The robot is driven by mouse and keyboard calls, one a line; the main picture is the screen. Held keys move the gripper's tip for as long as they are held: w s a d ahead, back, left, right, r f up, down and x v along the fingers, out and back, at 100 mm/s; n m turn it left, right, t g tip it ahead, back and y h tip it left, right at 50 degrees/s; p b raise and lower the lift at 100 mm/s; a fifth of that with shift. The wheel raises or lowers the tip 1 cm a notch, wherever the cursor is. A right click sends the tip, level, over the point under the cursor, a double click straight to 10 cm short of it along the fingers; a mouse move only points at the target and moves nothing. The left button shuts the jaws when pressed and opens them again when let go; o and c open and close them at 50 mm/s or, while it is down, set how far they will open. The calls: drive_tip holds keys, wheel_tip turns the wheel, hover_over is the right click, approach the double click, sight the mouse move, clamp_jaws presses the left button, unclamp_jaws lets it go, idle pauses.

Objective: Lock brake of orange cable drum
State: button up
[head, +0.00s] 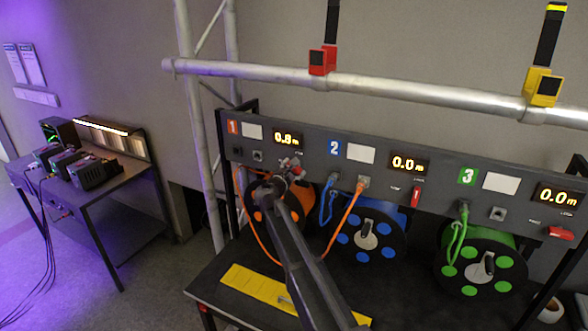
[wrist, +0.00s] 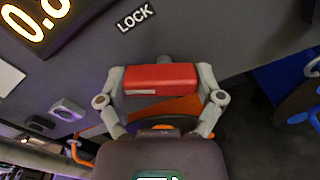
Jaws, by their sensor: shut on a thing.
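The orange cable drum (head: 264,217) hangs under panel 1 at the left of the rack, partly hidden by my arm. Its red brake lever (wrist: 160,78) lies crosswise in the wrist view, just below the white LOCK label (wrist: 135,18). My gripper (wrist: 162,82) is shut on this lever, one finger on each end. In the head view my gripper (head: 291,170) is at panel 1, covering most of the lever. An orange strip of the drum (wrist: 165,108) shows behind the lever. The panel 1 display (head: 288,138) is lit and reads below one metre.
The blue drum (head: 345,237) and green drum (head: 511,264) hang to the right. Their red levers (head: 416,196) and (head: 560,233) point down and sideways. An orange cable (head: 347,215) runs into a panel 2 socket. A yellow strip (head: 262,288) lies on the bench. A truss bar (head: 400,88) crosses above.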

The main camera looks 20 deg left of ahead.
drive_tip(key=m, duration=0.6)
drive_tip(key=shift+d+r+m, duration=0.1)
drive_tip(key=shift+m, duration=0.2)
drive_tip(key=m, duration=0.6)
drive_tip(key=shift+d, duration=0.15)
drive_tip(key=o, duration=0.9)
drive_tip(key=shift+c, duration=0.2)
drive_tip(key=shift+s, duration=0.15)
drive_tip(key=s+a, duration=0.1)
drive_tip(key=s, duration=1)
drive_tip(key=shift+s, duration=0.4)
